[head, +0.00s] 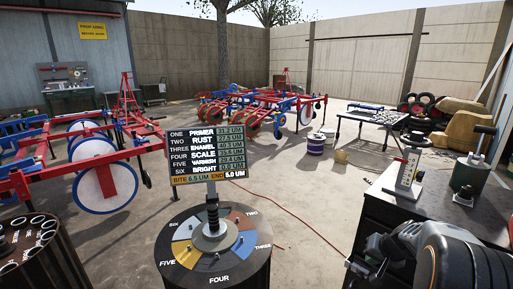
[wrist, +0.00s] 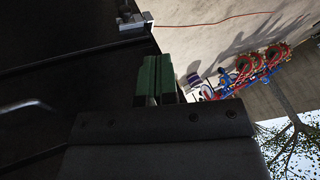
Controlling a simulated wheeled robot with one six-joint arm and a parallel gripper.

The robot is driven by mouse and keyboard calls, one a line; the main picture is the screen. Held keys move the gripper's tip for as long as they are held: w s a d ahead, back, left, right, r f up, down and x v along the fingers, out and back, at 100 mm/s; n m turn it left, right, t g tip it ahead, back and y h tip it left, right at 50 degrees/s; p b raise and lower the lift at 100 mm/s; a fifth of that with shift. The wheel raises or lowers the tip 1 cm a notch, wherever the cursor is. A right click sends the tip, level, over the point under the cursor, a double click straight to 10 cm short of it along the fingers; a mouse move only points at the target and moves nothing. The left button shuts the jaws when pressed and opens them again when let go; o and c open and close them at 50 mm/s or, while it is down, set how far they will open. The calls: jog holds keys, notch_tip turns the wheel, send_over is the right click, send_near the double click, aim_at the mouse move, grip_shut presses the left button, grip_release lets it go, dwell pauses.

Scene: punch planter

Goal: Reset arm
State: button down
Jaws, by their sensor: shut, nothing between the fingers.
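My gripper (wrist: 157,62) shows in the wrist view as two green finger pads pressed together, shut and empty. The wrist view is tilted: the dark bench (wrist: 60,75) fills its left, and the yard floor (wrist: 200,35) lies beyond the fingers. In the head view my dark, rounded arm parts are at the lower right, over the near end of the black bench (head: 462,212). The fingertips cannot be made out clearly there.
A round dial stand (head: 165,262) with numbered coloured sectors and a readout board (head: 208,155) stands front centre. A grey upright gauge (head: 407,172) and a dark green lever device (head: 467,175) stand on the bench. A dark drum (head: 62,262) is front left; red-blue machinery (head: 250,108) stands behind.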

jog(key=s+a+r+n+g+p, duration=0.1)
jog(key=s+a+r+n+p, duration=0.15)
jog(key=a+r+p, duration=0.5)
jog(key=s+a+r+n+p, duration=0.1)
jog(key=s+a+r+p, duration=0.3)
jog(key=r, duration=0.7)
jog(key=s+a+r+n+p, duration=0.1)
jog(key=s+a+r+p, duration=0.3)
jog(key=r, duration=0.3)
jog(key=s+a+r+n+g+h+p, duration=0.1)
jog(key=s+a+r+p, duration=0.3)
jog(key=s+r+p, duration=0.3)
jog(key=shift+s+a+r, duration=0.15)
jog(key=shift+a, duration=0.2)
jog(key=shift+n, duration=0.25)
